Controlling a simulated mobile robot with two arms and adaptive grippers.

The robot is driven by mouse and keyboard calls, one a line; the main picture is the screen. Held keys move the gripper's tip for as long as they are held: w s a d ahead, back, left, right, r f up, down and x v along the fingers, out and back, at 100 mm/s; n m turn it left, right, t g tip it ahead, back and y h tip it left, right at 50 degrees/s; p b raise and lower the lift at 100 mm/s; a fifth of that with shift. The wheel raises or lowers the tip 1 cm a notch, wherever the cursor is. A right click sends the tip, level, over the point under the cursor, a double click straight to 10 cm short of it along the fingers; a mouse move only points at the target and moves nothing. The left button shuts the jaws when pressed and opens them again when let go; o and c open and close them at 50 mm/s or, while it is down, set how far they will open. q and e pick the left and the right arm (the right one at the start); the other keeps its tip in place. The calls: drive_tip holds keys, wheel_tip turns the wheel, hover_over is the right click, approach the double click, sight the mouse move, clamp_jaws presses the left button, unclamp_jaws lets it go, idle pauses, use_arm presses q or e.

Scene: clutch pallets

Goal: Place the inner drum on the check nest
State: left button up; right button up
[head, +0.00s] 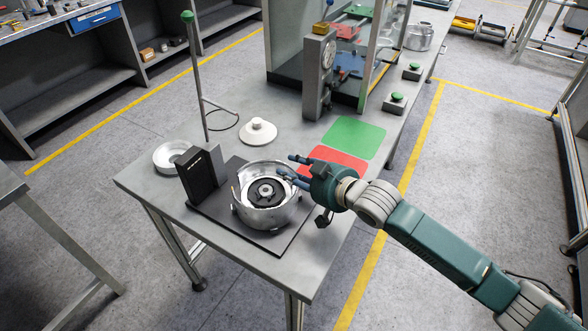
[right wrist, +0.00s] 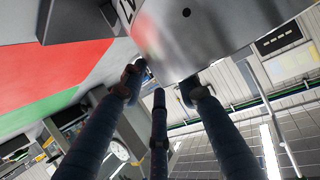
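A shiny silver drum (head: 247,215) stands upright on a flat black base plate (head: 213,209) on the grey table; I take it for the inner drum on the check nest. A dark disc with a pale hub (head: 265,190) shows inside it. A black upright box (head: 201,173) stands on the plate just left of the drum. My right gripper (head: 293,167) is at the drum's right rim, fingers spread. In the right wrist view the drum's curved wall (right wrist: 215,35) is close above the fingertips (right wrist: 162,84); whether they touch it is unclear. My left gripper is not in view.
A red mat (head: 337,161) and a green mat (head: 354,137) lie behind the gripper. A white cone-shaped part (head: 258,132) and a pale ring (head: 169,156) sit behind the plate. A thin post with a green top (head: 195,70) and a grey press-like machine (head: 318,80) stand farther back.

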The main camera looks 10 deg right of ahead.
drive_tip(key=shift+s+d, duration=0.2)
drive_tip(key=shift+s, duration=0.05)
drive_tip(key=b+v, duration=0.1)
drive_tip(key=v, duration=1)
drive_tip(key=shift+r+b, duration=0.2)
drive_tip(key=shift+b, duration=0.1)
drive_tip(key=shift+d, duration=0.1)
